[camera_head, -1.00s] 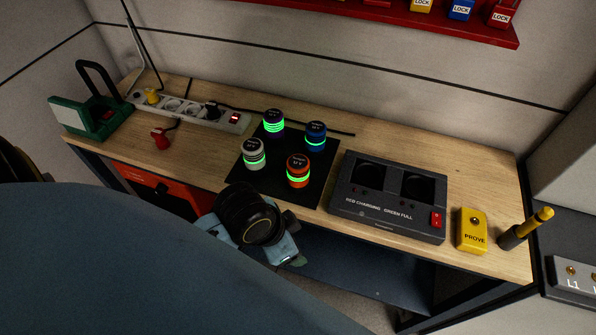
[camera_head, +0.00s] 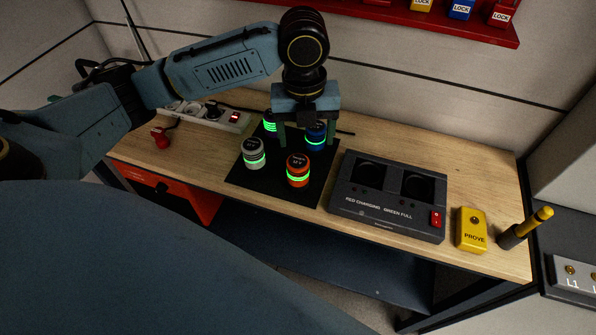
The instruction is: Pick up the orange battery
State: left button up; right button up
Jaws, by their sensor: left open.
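The orange battery (camera_head: 298,170) stands upright on the front right part of a black mat (camera_head: 262,187), with a glowing green band. A white battery (camera_head: 254,154) stands to its left and a blue battery (camera_head: 316,136) behind it. Another battery (camera_head: 270,122) at the back left is partly hidden by my gripper. My left gripper (camera_head: 306,140) is open and points down over the back of the mat, its fingers showing in front of the blue battery and beside it. It is apart from the orange battery. My right gripper is not in view.
A dark charger (camera_head: 388,212) with two round wells stands right of the mat. A yellow PROVE box (camera_head: 471,230) and a yellow-tipped tool (camera_head: 527,228) stand farther right. A power strip (camera_head: 232,122) and red plug (camera_head: 160,138) lie at left.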

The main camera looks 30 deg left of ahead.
aim_at(298, 161)
pick_arm(q)
jog(key=shift+m, duration=0.6)
jog(key=f, duration=0.2)
jog(key=a+f, duration=0.2)
jog(key=f, duration=0.1)
jog(key=shift+w+a+f, duration=0.15)
jog(key=shift+w+f, duration=0.2)
jog(key=f, duration=0.4)
jog(key=shift+s+d, duration=0.2)
jog(key=shift+s, duration=0.1)
jog(key=shift+f, duration=0.65)
jog(key=c, duration=1.3)
